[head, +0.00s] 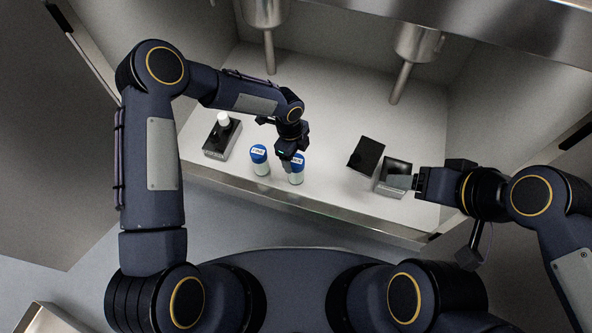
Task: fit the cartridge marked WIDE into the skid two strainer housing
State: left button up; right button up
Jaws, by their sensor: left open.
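Two blue-capped pale cartridges stand upright on the bench: a left one (260,165) and a right one (297,177). Their cap lettering is too small to read, so I cannot tell which is WIDE. My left gripper (287,158) is open, directly above and beside the right cartridge, partly covering it; contact is unclear. A grey box-shaped housing (389,191) with a dark top opening stands at the right, with a dark slab-like lid (366,155) beside it. I cannot read a skid number. My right gripper (416,182) is at the housing's right side; its fingers are unclear.
A dark box (221,140) with a white knob-like piece (223,119) stands at the left. Two metal vessels with down pipes, left (265,12) and right (416,43), hang at the back. The bench (325,140) is clear between the cartridges and lid; its raised front edge (310,206) is near.

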aim_at(295, 160)
pick_arm(q)
notch_tip(295, 160, down, 5)
jog(key=shift+d+r+b, duration=0.1)
jog(key=shift+r+b, duration=0.1)
jog(key=shift+b, duration=0.8)
jog(key=c, duration=1.1)
jog(key=shift+r, duration=0.1)
jog(key=shift+c, duration=0.2)
